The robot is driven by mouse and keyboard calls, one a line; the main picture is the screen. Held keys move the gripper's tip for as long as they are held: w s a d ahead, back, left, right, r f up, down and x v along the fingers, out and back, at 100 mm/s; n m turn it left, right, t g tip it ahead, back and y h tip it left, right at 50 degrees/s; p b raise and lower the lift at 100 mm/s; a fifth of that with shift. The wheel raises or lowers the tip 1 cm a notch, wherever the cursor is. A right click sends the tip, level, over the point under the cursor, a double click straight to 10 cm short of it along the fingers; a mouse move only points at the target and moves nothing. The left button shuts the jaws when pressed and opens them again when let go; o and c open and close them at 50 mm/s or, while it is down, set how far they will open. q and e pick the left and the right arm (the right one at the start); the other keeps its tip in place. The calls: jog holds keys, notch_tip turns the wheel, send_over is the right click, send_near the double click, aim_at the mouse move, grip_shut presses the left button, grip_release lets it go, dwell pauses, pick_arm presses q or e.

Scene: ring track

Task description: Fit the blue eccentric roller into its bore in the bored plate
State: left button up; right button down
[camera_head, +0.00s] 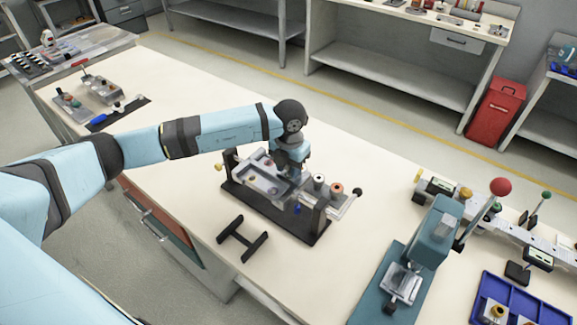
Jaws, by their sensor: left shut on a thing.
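A grey-topped roller (318,181) and an orange-topped roller (337,187) stand to the right. A small blue piece (297,209) shows at the fixture's front. My right gripper is not in view.
A black H-shaped stand (242,239) lies in front of the fixture. A teal press (432,235) stands to the right, with a blue tray (513,300) beyond it. A metal part (97,93) and black mat (120,115) lie far left. The bench between is clear.

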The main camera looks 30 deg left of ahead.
pick_arm(q)
jog(key=shift+f+b, duration=0.55)
jog(key=shift+f, duration=0.1)
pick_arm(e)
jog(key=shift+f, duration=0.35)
pick_arm(q)
jog(key=o, duration=1.1)
jog(key=shift+c, duration=0.2)
jog(key=shift+s, duration=0.1)
jog(key=shift+d, duration=0.1)
